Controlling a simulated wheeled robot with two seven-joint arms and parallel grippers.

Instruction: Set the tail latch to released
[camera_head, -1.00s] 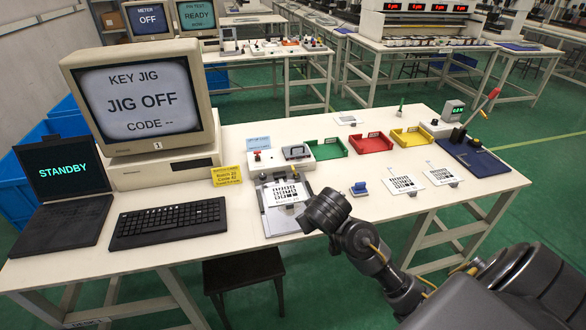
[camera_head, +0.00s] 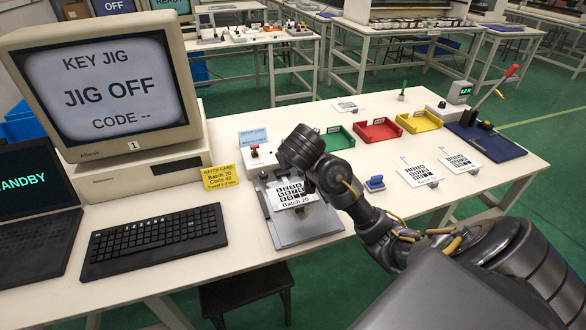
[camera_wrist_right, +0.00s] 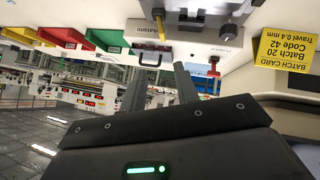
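The key jig (camera_head: 283,232) is a grey plate with a white box behind it, on the table. A keypad film (camera_head: 290,195) marked Batch 20 lies on it. My right gripper is over the back of the jig in the head view, its fingertips hidden by my wrist. In the right wrist view my right gripper (camera_wrist_right: 158,88) has two fingers apart with nothing between them. Past them are a metal bar (camera_wrist_right: 148,56), a yellow peg (camera_wrist_right: 160,24) and a red knob (camera_wrist_right: 213,66) near the word POWER. I cannot tell which part is the tail latch. My left gripper is out of view.
Green (camera_head: 338,140), red (camera_head: 378,132) and yellow (camera_head: 419,122) trays stand right of the jig. A blue stamp-like block (camera_head: 374,184) and two film cards lie nearer. A blue board (camera_head: 486,141) with a red-handled lever is far right. A keyboard (camera_head: 155,240) and monitor stand left.

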